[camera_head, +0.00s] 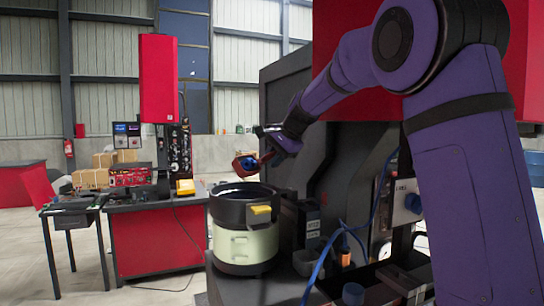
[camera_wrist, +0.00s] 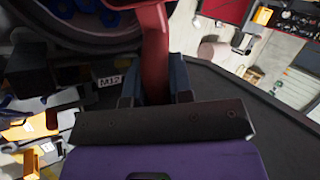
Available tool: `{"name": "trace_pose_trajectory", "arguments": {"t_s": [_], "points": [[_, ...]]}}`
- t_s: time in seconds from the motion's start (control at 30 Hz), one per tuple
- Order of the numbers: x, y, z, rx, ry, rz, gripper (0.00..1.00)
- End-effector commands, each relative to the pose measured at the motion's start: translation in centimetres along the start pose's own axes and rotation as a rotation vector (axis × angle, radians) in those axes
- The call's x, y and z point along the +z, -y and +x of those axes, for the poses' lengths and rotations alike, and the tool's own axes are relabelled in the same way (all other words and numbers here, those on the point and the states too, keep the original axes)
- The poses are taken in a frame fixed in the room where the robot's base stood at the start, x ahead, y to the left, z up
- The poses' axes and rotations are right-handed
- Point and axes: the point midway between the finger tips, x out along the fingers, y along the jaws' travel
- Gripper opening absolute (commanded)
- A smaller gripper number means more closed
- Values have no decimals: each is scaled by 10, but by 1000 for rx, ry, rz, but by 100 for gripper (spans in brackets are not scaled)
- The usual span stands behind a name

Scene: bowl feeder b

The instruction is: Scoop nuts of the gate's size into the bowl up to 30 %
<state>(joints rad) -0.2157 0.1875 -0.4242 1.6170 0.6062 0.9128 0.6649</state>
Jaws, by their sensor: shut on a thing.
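My gripper (camera_head: 272,143) is shut on the handle of a red scoop (camera_head: 247,165). It holds the scoop in the air above the bowl feeder, apart from it. Something blue shows in the scoop's mouth, too small to count. In the wrist view the red handle (camera_wrist: 156,45) stands between my fingers. The black feeder bowl (camera_head: 230,209) sits on a pale green base (camera_head: 245,247); its inside is mostly hidden in the head view. In the wrist view, several blue nuts (camera_wrist: 110,17) lie in a round dark bowl at the top left.
A yellow block (camera_head: 261,210) sits at the bowl's front rim. A dark machine housing (camera_head: 290,120) stands close behind my gripper. Dark blocks with white labels (camera_head: 313,228) and blue cables (camera_head: 322,262) lie right of the feeder. A red workbench (camera_head: 155,240) stands further left.

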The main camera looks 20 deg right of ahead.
Motion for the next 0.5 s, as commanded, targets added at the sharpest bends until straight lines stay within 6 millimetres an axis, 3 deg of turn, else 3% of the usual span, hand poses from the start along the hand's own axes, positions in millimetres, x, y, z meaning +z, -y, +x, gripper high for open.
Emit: {"name": "trace_pose_trajectory", "arguments": {"t_s": [0.5], "points": [[0, -7, 2, -284, 15, 0, 0]]}}
